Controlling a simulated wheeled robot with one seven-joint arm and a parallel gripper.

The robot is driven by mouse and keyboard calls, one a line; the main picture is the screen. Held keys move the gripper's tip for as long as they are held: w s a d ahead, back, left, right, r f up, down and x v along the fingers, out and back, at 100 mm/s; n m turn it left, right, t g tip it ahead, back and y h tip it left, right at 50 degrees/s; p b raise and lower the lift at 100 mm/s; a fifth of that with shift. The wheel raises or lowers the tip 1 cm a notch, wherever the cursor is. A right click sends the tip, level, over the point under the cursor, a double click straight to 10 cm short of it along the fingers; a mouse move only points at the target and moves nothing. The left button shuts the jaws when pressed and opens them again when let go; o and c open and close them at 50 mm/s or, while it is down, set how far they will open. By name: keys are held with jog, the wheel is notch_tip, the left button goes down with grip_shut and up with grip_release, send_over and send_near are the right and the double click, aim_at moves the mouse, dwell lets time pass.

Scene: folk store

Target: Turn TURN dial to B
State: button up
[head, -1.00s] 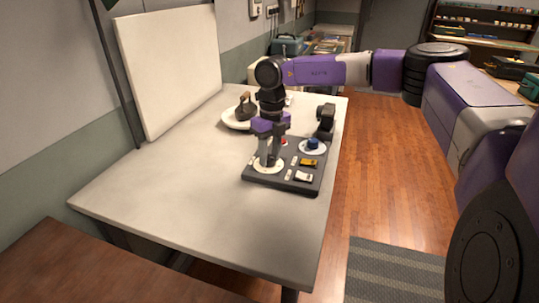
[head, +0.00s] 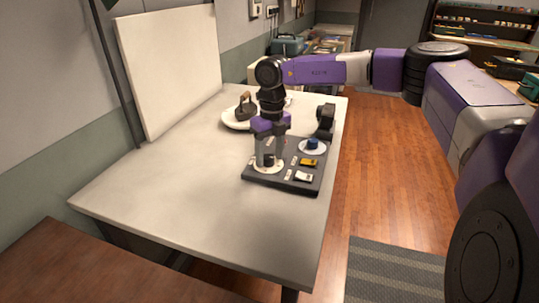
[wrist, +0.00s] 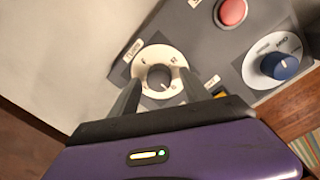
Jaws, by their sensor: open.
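The TURN dial (wrist: 147,62) is a cream disc with letters and a dark round knob (wrist: 160,77) in the middle. A label reading TURN (wrist: 133,49) is beside it. A light pointer mark shows at the knob's lower right, toward a small letter that looks like B. In the head view the dial (head: 263,169) is at the panel's near left corner. My gripper (wrist: 160,88) is open, its dark fingers on either side of the knob and apart from each other. In the head view my gripper (head: 269,155) is right above the dial.
The dark panel (head: 285,182) also has a blue knob (head: 312,144), a yellow switch (head: 309,162), a white switch (head: 304,176) and a red button (wrist: 232,12). A white plate with a dark iron (head: 245,107) is behind. The table (head: 190,190) is clear at left.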

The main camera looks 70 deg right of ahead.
aim_at(271, 157)
jog(key=shift+s+d+r, duration=0.1)
jog(key=shift+d+r, duration=0.05)
jog(key=shift+r, duration=3.75)
